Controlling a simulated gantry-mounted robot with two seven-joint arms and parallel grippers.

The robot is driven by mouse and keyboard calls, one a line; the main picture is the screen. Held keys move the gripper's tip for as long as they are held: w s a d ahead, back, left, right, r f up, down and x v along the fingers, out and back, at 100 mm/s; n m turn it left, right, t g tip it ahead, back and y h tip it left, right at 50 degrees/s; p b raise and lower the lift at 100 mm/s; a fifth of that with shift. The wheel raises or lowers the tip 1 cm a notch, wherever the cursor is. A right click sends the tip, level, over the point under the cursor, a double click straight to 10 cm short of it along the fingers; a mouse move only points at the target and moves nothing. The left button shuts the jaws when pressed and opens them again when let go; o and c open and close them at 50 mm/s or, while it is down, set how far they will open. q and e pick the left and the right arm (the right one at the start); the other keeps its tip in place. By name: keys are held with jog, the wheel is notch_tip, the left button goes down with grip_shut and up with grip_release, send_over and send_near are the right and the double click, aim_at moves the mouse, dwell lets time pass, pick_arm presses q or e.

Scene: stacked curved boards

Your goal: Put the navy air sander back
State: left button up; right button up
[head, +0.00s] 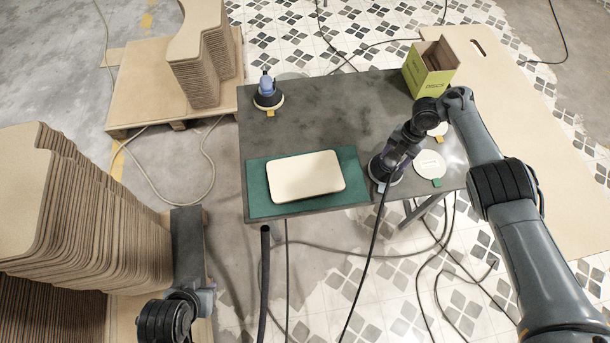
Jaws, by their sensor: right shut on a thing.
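My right gripper (396,153) is shut on a dark, purplish sander (386,170) at the right part of the grey table (340,110). The gripper hides much of the sander's body. Its round base is at the table top, with a pale tab at its front edge; I cannot tell whether it touches the table. A second sander (267,91), with a blue body, stands upright at the table's back left with an orange tab. My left gripper (208,300) is at the lower left, away from the table; its fingers are not clear.
A round white pad with a green tab (430,164) lies right of the held sander; another (438,129) is behind it, partly hidden. A pale board (305,175) lies on a green mat (258,192). A yellow-green box (430,75) stands back right. Curved board stacks (90,215) stand left. Hoses cross the floor.

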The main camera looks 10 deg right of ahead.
jog(key=shift+f+b, duration=0.3)
jog(key=shift+b, duration=0.05)
jog(key=o, duration=0.8)
jog(key=p+v, duration=0.6)
jog(key=v, duration=0.5)
